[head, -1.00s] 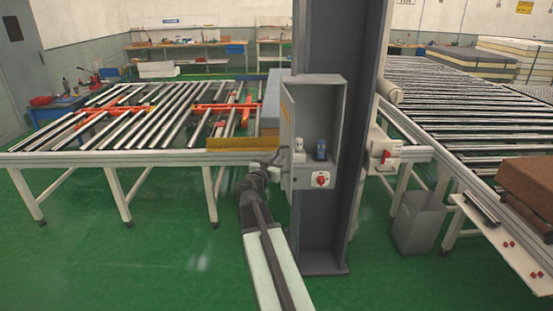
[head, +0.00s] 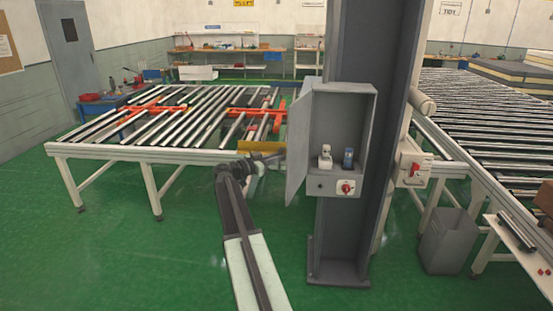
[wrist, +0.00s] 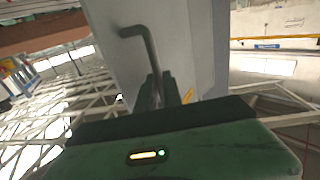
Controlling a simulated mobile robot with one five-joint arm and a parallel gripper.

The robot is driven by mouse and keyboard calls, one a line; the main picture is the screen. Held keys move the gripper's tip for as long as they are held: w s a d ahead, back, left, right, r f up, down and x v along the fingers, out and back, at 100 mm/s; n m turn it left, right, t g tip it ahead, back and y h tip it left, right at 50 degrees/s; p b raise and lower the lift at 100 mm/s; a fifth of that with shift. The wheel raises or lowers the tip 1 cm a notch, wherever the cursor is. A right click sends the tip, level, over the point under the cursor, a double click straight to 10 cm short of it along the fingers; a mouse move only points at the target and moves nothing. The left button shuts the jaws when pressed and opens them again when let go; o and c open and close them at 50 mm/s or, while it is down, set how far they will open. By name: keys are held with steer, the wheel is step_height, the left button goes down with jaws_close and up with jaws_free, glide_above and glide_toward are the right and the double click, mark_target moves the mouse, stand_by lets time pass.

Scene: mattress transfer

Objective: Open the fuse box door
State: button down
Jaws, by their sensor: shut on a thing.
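The grey fuse box (head: 345,108) is mounted on the dark steel column. Its door (head: 298,150) stands open, swung out to the left, and the inside shows. Inside are a white component (head: 325,158) and a blue one (head: 348,158). My gripper (head: 281,157) is at the door's outer side. In the wrist view, the door (wrist: 195,50) fills the upper middle and carries a bent bar handle (wrist: 148,45). My gripper's dark fingers (wrist: 158,90) are shut on the lower part of this handle. The exact contact is partly hidden by the fingers.
A red switch (head: 346,188) sits on the box's lower front. The steel column (head: 345,240) stands right behind it. A roller conveyor (head: 170,150) lies at left, another (head: 480,120) at right. A grey bin (head: 447,240) stands at right. Green floor at left front is clear.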

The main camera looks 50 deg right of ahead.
steer(key=shift+s+d, duration=0.15)
steer(key=shift+d, duration=0.1)
steer(key=c, duration=1.8)
jaws_free()
steer(key=o, duration=0.3)
steer(key=shift+d+f, duration=0.15)
steer(key=shift+d, duration=0.1)
steer(key=v, duration=0.8)
steer(key=shift+s, duration=0.1)
